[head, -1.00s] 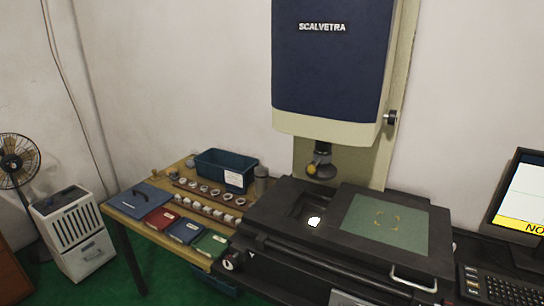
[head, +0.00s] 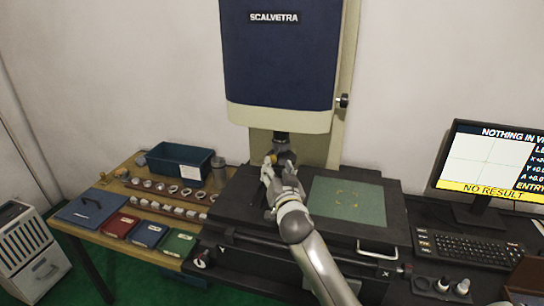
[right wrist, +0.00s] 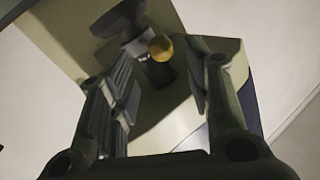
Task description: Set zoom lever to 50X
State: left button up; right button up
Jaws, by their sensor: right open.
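The zoom lever's yellow knob (right wrist: 160,48) sticks out from the dark lens barrel (right wrist: 157,72) in the right wrist view. The barrel (head: 281,139) hangs under the cream and navy SCALVETRA head (head: 283,60) in the head view. My right gripper (head: 270,163) is at the lower end of the barrel and partly hides it. In the right wrist view my right gripper (right wrist: 165,95) is open, its fingers left and right of the knob and barrel, with the knob beyond the fingertips and nothing held. The zoom scale markings cannot be read. My left gripper is out of view.
The black stage with a green plate (head: 345,198) lies below the head. A wooden bench (head: 128,215) at left holds a teal bin (head: 180,161), rings and coloured folders. A monitor (head: 492,165) reading NO RESULT and a keyboard (head: 462,247) stand at right.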

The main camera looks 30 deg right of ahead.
aim_at(274, 161)
jog(key=shift+p+x, duration=0.65)
jog(key=shift+x, duration=2.65)
jog(key=shift+a, duration=0.1)
grip_shut()
